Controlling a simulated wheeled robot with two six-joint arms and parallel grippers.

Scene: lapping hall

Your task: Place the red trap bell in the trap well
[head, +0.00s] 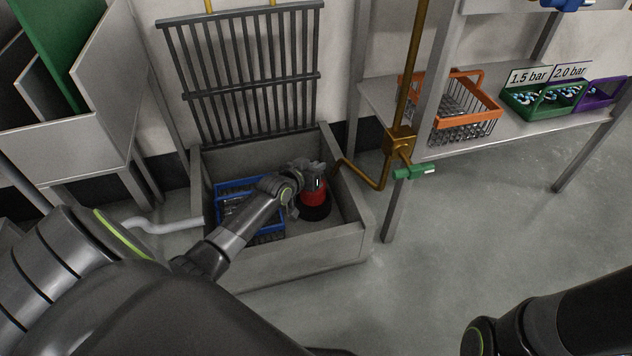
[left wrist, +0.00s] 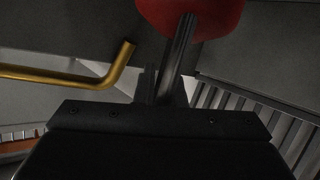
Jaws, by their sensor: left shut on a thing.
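The red trap bell (head: 315,191) is inside the grey floor basin (head: 290,251), towards its right side. My left gripper (head: 310,171) reaches down into the basin and is shut on the top of the bell. In the left wrist view the red bell (left wrist: 190,16) is at the top edge, partly cut off, with my left gripper's dark fingers (left wrist: 176,62) against it. A black round shape (head: 315,212), perhaps the trap well, shows directly below the bell. I cannot tell whether the bell touches or sits inside it. My right gripper is not in view.
A blue wire basket (head: 236,184) stands in the basin's left part, close to my arm. A raised grate (head: 240,75) leans against the wall behind. A brass pipe (head: 372,182) with a green-handled valve (head: 414,172) runs close to the basin's right wall. Open floor lies to the right.

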